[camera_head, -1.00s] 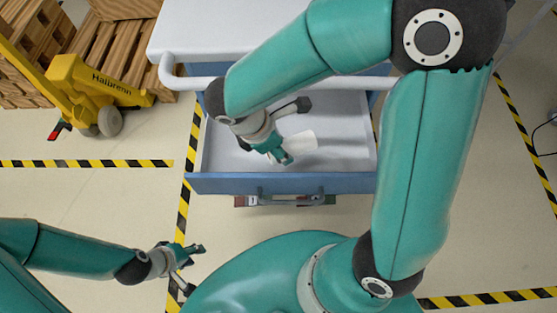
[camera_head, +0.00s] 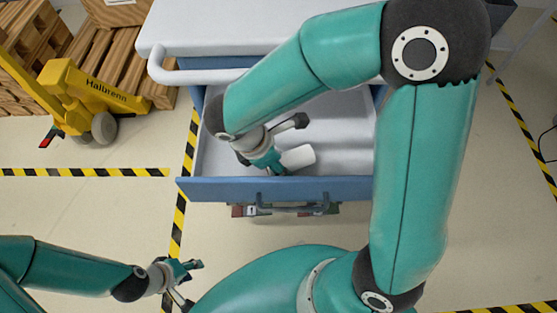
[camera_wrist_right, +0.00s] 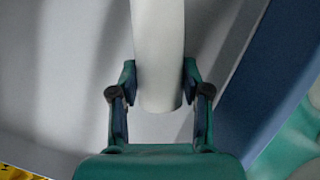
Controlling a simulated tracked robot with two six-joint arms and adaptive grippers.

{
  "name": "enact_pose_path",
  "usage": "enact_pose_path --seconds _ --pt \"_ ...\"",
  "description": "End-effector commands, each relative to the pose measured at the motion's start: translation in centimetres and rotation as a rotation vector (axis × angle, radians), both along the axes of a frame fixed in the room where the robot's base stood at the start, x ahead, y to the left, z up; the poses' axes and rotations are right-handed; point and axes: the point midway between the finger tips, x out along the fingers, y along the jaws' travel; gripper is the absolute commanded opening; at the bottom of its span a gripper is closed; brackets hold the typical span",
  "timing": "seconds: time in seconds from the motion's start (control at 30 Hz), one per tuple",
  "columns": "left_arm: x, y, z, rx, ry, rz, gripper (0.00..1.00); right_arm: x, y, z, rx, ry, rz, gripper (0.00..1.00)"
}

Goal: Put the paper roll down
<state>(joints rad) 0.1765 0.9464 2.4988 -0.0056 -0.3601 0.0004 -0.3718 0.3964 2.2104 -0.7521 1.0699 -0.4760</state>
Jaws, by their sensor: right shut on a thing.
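The white paper roll (camera_head: 299,157) is in the open drawer of the cart, near its front panel. In the right wrist view the roll (camera_wrist_right: 158,50) runs upward from between the two fingers. My right gripper (camera_head: 281,164) is inside the drawer and shut on the roll; both fingers also show in the right wrist view (camera_wrist_right: 158,90). Whether the roll touches the drawer floor I cannot tell. My left gripper (camera_head: 193,269) is empty, outside the drawer at the lower left, with its fingers apart.
The drawer's blue front panel (camera_head: 230,188) and side walls surround my right gripper. The drawer floor (camera_head: 345,140) is bare to the right. The cart's white top and rail (camera_head: 200,76) lie behind. A yellow pallet truck (camera_head: 80,95) stands at the left.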

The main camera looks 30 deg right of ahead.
Motion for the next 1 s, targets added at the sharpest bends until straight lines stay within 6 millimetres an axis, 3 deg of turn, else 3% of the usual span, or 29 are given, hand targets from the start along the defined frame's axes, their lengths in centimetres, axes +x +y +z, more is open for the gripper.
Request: enact_pose_path --seconds 0.07,0.1,0.2,0.67,1.0 --pt "0.0 0.0 -0.3 0.0 0.0 0.0 0.4 0.0 0.0 -0.3 0.0 0.0 0.0 0.07" --pt "0.0 0.0 -0.1 0.0 0.0 0.0 0.4 0.0 0.0 -0.2 0.0 0.0 0.0 0.54" --pt "0.0 0.0 -0.1 0.0 0.0 0.0 0.4 0.0 0.0 -0.2 0.0 0.001 -0.001 0.7" --pt "0.0 0.0 0.3 0.0 0.0 0.0 0.4 0.0 0.1 0.6 0.0 -0.002 -0.001 0.72" --pt "0.0 0.0 1.9 0.0 0.0 0.0 0.4 0.5 2.5 6.4 0.001 -0.004 0.001 0.72"
